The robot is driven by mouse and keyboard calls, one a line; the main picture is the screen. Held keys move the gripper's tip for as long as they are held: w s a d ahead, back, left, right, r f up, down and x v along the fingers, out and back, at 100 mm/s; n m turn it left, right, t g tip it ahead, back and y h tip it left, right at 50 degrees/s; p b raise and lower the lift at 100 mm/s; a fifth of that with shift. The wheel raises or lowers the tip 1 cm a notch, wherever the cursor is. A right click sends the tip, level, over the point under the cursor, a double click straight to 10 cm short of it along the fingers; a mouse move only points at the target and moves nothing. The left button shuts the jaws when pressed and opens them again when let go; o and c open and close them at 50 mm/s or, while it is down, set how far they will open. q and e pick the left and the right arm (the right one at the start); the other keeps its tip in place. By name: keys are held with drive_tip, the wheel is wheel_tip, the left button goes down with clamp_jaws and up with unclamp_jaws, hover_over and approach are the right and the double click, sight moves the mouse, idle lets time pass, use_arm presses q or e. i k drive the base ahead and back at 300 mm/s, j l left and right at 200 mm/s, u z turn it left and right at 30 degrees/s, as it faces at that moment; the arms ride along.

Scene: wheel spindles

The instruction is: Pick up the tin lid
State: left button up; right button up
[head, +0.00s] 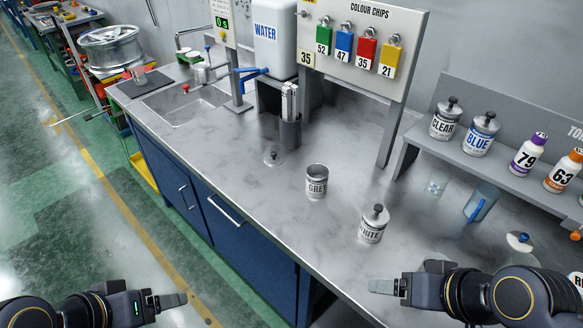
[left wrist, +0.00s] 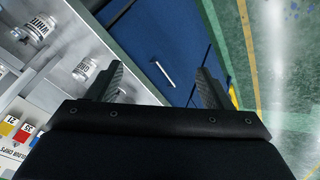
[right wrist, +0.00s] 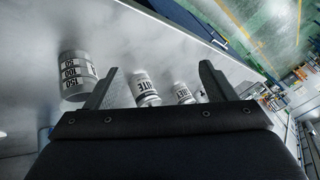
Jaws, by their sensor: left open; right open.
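The tin lid (head: 272,158), a small grey disc with a dark knob, lies flat on the grey worktop (head: 225,150). My left gripper (head: 172,302) is low in front of the bench, open and empty, well away from the lid. My right gripper (head: 386,287) is open and empty, nearer than the WHITE tin. Neither wrist view clearly shows the lid.
A dark holder (head: 290,132) stands just behind the lid. A water tank (head: 275,45) and chip board (head: 355,50) rise at the back. Lidded tins and numbered bottles fill the right shelf (head: 492,155). The worktop left of the lid is clear.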

sight(273, 159)
drive_tip(key=i+j+z, duration=0.1)
drive_tip(key=z, duration=1.3)
drive_tip(key=j+z, duration=0.35)
drive_tip(key=k+j+z, duration=0.15)
drive_tip(key=j+z, duration=0.25)
drive_tip(key=k+j+z, duration=0.15)
drive_tip(key=j+z, duration=0.2)
drive_tip(key=j, duration=0.15)
drive_tip(key=k+j, duration=0.15)
drive_tip(key=j, duration=0.2)
drive_tip(key=k+j+z, duration=0.1)
drive_tip(key=j, duration=0.25)
drive_tip(key=k+j, duration=0.2)
drive_tip(key=j, duration=0.15)
